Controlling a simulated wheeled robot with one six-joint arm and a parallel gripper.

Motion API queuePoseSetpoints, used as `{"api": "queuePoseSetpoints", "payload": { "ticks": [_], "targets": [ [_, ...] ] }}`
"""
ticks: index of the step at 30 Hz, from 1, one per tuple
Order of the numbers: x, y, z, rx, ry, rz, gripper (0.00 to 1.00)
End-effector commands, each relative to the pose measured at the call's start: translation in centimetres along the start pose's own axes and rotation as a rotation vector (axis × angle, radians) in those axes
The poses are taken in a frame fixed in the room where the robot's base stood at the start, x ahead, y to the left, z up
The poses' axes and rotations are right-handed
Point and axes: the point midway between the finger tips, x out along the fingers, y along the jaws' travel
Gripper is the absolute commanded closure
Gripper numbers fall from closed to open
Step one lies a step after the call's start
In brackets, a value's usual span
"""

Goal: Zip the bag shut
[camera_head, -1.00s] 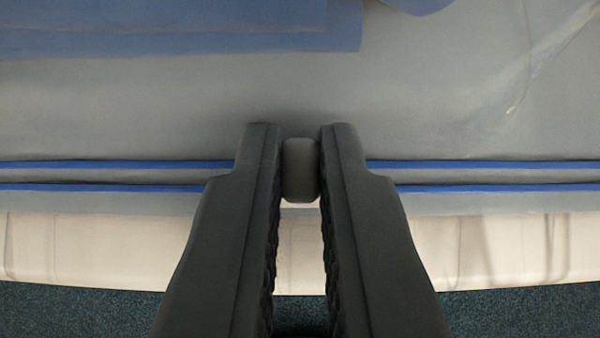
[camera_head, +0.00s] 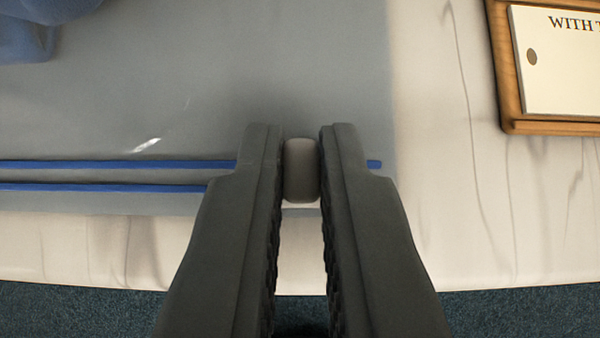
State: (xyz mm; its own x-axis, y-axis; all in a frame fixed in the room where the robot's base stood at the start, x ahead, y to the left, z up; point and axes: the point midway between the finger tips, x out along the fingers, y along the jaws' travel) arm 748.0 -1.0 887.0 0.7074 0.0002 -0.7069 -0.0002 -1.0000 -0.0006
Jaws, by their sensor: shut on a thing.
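The bag (camera_head: 200,110) is a grey, see-through sheet lying flat on the pale table, with something blue inside at the upper left. Two blue zip lines (camera_head: 110,175) run along its near edge. My gripper (camera_head: 301,168) is shut on a small grey slider (camera_head: 301,170) on the zip, close to the bag's right end. Left of the slider both blue lines show, apart from each other. Right of it a short piece of one blue line shows. My fingers hide the zip right around the slider.
A wooden frame with a white card (camera_head: 560,65) printed "WITH T..." lies at the upper right, apart from the bag. The pale marbled tabletop (camera_head: 450,220) between them is clear. The table's front edge is near, with dark carpet (camera_head: 520,310) below.

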Motion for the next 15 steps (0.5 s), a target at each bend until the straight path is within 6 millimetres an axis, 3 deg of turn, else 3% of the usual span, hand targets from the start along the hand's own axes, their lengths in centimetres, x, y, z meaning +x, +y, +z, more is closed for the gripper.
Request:
{"api": "queuePoseSetpoints", "payload": {
  "ticks": [12, 13, 15],
  "targets": [
    [0.04, 0.03, 0.1, 0.0, -0.002, 0.0, 1.0],
    [0.04, 0.03, 0.11, 0.0, -0.002, 0.0, 0.86],
    [0.04, 0.03, 0.1, 0.0, -0.002, 0.0, 0.73]
  ]
}}
